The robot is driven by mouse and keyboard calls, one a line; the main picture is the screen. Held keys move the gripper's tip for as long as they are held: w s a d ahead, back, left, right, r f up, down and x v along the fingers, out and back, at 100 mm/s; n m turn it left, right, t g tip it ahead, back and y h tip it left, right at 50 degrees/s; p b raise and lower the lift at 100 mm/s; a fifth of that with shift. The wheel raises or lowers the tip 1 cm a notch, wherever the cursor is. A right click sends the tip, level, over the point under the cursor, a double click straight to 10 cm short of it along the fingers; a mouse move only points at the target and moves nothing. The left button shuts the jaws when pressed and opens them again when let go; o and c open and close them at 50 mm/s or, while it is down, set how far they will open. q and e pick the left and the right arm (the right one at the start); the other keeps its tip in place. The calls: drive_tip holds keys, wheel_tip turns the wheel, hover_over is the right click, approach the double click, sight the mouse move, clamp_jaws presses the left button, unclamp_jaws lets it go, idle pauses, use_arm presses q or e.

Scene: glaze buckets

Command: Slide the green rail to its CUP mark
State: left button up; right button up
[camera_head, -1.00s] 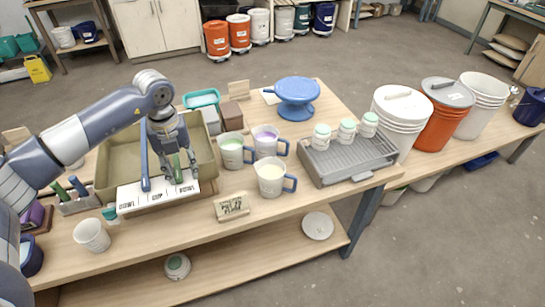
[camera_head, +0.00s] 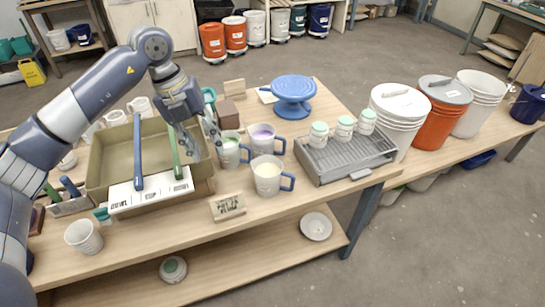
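The green rail (camera_head: 175,153) lies across the tan basin (camera_head: 104,163), with its near end at the white marked strip (camera_head: 150,191). That end is near the right-hand mark on the strip. The lettering is too small to read surely now. The blue rail (camera_head: 138,150) crosses the basin to the left, its near end between the left and middle marks. My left gripper (camera_head: 201,146) is open, above the basin's right side, to the right of the green rail. Its fingers appear apart from the rail. My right gripper is not in view.
Mugs with green (camera_head: 231,152), purple (camera_head: 263,138) and cream (camera_head: 268,177) contents stand right of the basin. A small sign (camera_head: 228,207) is in front. A grey tray (camera_head: 340,160) holds several jars. A white cup (camera_head: 83,236) stands front left.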

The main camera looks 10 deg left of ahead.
use_arm(q)
drive_tip(key=s+d+m+h, duration=0.1)
drive_tip(key=d+h, duration=0.5)
drive_tip(key=d, duration=1)
drive_tip(key=shift+s+f+m+h, duration=0.25)
drive_tip(key=shift+m+h, duration=0.15)
drive_tip(key=shift+m, duration=0.2)
drive_tip(key=shift+a, duration=0.1)
